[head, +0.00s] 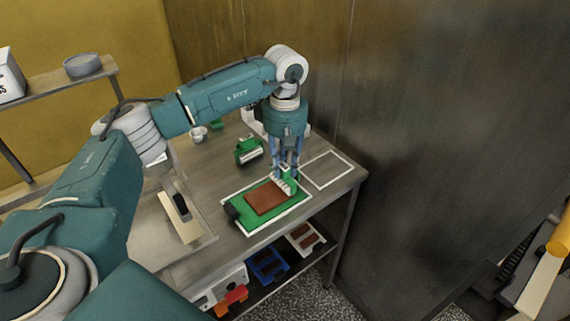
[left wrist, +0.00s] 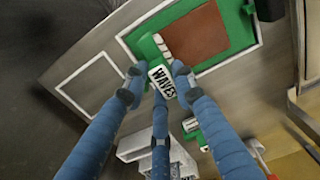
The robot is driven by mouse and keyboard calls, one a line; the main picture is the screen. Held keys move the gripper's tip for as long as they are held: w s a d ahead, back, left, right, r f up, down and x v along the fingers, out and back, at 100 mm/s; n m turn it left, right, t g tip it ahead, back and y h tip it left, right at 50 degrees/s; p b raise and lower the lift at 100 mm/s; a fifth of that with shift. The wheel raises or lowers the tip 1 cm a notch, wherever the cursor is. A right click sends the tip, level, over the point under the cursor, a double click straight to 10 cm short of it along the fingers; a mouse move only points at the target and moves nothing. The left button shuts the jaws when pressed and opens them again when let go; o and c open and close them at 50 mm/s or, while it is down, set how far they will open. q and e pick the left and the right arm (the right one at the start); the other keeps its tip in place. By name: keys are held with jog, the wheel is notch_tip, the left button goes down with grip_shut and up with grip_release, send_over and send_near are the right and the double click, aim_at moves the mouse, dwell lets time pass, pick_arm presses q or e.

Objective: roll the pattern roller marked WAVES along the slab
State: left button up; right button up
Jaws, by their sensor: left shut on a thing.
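The pattern roller marked WAVES (left wrist: 163,84) has a green frame, a white label and a white ribbed drum. My left gripper (head: 287,170) is shut on it, its blue fingers around the frame in the left wrist view (left wrist: 156,80). In the head view the roller (head: 283,183) is at the far right end of the brown slab (head: 266,199). Whether the drum touches the slab I cannot tell. The slab also shows in the left wrist view (left wrist: 203,32); it lies flat on a green mat (head: 241,219) with a white outline. My right gripper is not in view.
Another green roller (head: 248,151) stands on the table behind the mat. An empty white-outlined rectangle (head: 327,170) lies right of the mat. A small white cup (head: 198,134) stands farther back. A tall dark metal wall (head: 440,130) rises beyond the table's right end.

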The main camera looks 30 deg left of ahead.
pick_arm(q)
jog(key=shift+s+a, duration=0.35)
jog(key=shift+s, duration=0.55)
jog(key=shift+s+a+b, duration=0.3)
jog(key=shift+s+a, duration=0.05)
jog(key=shift+s, duration=0.45)
jog(key=shift+s+a+b, duration=0.25)
jog(key=shift+s+a, duration=0.05)
jog(key=shift+s, duration=0.45)
dwell(0.7)
jog(key=shift+s+a+b, duration=0.3)
jog(key=shift+s, duration=0.4)
jog(key=shift+s+a+b, duration=0.25)
jog(key=shift+s+b, duration=0.1)
jog(key=shift+s, duration=0.3)
jog(key=shift+s+a+b, duration=0.3)
jog(key=shift+s, duration=0.4)
dwell(0.6)
dwell(0.4)
notch_tip(320, 180, up, 7)
jog(key=p, duration=0.4)
jog(key=shift+p, duration=0.35)
dwell(0.6)
